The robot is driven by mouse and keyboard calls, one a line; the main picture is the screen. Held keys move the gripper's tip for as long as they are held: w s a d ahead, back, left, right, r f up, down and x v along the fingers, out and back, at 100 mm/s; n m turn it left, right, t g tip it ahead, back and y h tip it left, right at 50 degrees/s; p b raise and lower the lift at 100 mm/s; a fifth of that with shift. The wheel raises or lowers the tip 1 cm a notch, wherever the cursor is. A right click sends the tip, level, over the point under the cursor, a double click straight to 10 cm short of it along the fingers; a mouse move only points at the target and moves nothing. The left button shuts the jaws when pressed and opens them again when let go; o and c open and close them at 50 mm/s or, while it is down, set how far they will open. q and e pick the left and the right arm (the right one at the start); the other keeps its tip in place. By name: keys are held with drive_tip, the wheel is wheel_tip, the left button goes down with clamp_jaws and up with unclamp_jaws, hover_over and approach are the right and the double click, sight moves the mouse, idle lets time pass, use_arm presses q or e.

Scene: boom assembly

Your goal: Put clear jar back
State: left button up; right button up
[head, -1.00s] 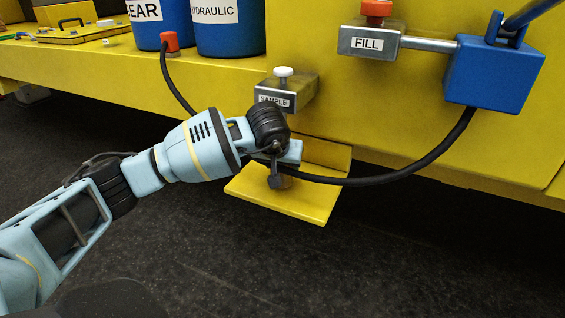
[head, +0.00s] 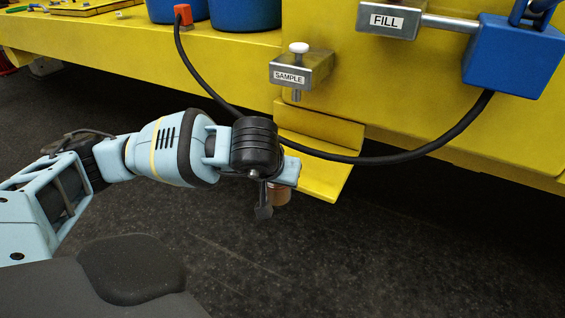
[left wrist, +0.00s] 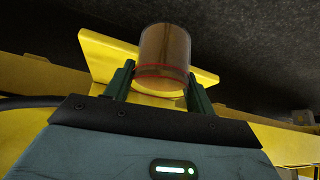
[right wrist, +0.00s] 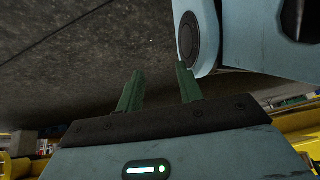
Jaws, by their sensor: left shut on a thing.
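The clear jar (left wrist: 165,52) shows in the left wrist view, filled with something brown and marked with a red line near the gripper. My left gripper (left wrist: 152,82) is shut on it, one finger on each side. In the head view the jar (head: 280,194) shows only in part, below my left gripper (head: 277,192), which hides the rest. The jar is off the yellow shelf (head: 325,178), in front of its left side. My right gripper (right wrist: 160,88) shows in the right wrist view, open and empty.
The SAMPLE valve (head: 301,70) with a white knob sits above the shelf. A black hose (head: 345,159) sags across the shelf's front, from a red fitting to a blue box (head: 512,55). The FILL block (head: 388,22) is at upper right. Dark floor (head: 420,250) lies open below.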

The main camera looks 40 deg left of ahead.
use_arm(q)
drive_tip(key=shift+s+d, duration=0.3)
drive_tip(key=shift+s, duration=0.3)
drive_tip(key=shift+s+d, duration=0.25)
drive_tip(key=shift+s, duration=0.3)
